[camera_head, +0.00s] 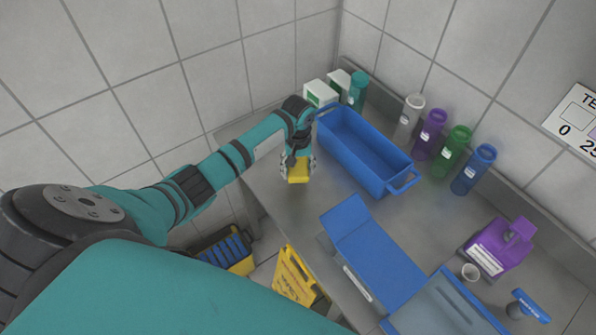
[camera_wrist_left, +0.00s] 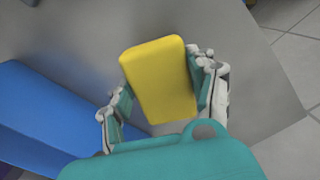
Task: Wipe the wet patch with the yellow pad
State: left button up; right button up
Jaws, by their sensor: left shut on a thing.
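The yellow pad (camera_head: 298,173) is between the fingers of my left gripper (camera_head: 299,168), over the left end of the grey worktop, beside the blue bin. In the left wrist view my left gripper (camera_wrist_left: 163,92) is shut on the yellow pad (camera_wrist_left: 160,80), one finger on each side. I cannot tell whether the pad touches the worktop. I cannot make out a wet patch on the grey worktop (camera_head: 272,186). My right gripper is not in view.
A long blue bin (camera_head: 398,182) stands right of my left gripper. Several bottles (camera_head: 431,133) line the back wall. A yellow floor sign (camera_head: 292,278) stands below the front edge.

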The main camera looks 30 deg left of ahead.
pick_arm(q)
jog(key=shift+r, duration=0.4)
jog(key=shift+r, duration=0.1)
jog(key=shift+r, duration=1.4)
